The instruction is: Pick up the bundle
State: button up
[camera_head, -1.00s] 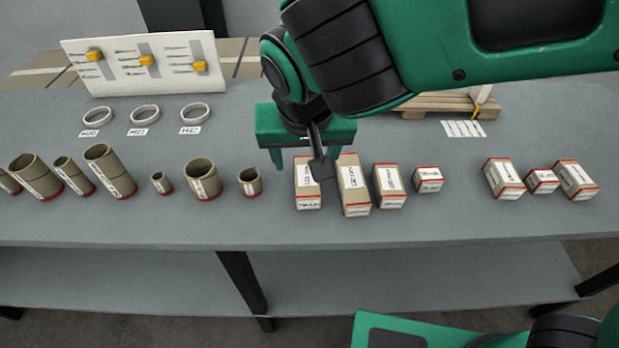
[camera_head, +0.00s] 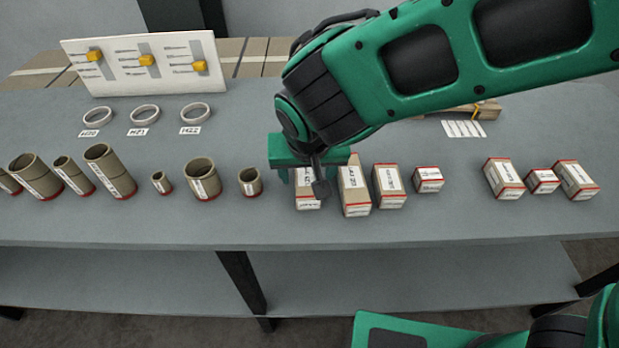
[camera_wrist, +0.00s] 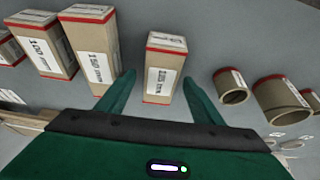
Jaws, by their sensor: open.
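My gripper (camera_head: 302,182) is open above the leftmost box of the row (camera_head: 307,203). In the wrist view the fingers (camera_wrist: 159,78) point toward that box (camera_wrist: 164,65), a kraft box with red edges and a white label, which appears between them; contact cannot be told. Nothing is held. At the back right lies a low brown stack with a yellow tie (camera_head: 477,108), partly hidden behind my arm; it may be the bundle, but I cannot tell for certain.
More boxes (camera_head: 355,190) stand close on the right, with a separate group (camera_head: 503,178) farther right. Open cardboard tubes (camera_head: 202,178) stand to the left. Behind are white rings (camera_head: 145,115) and a board with yellow sliders (camera_head: 145,75). The grey table's front strip (camera_head: 150,225) is clear.

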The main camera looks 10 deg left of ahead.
jog(key=c, duration=1.5)
jog(key=shift+c, duration=0.2)
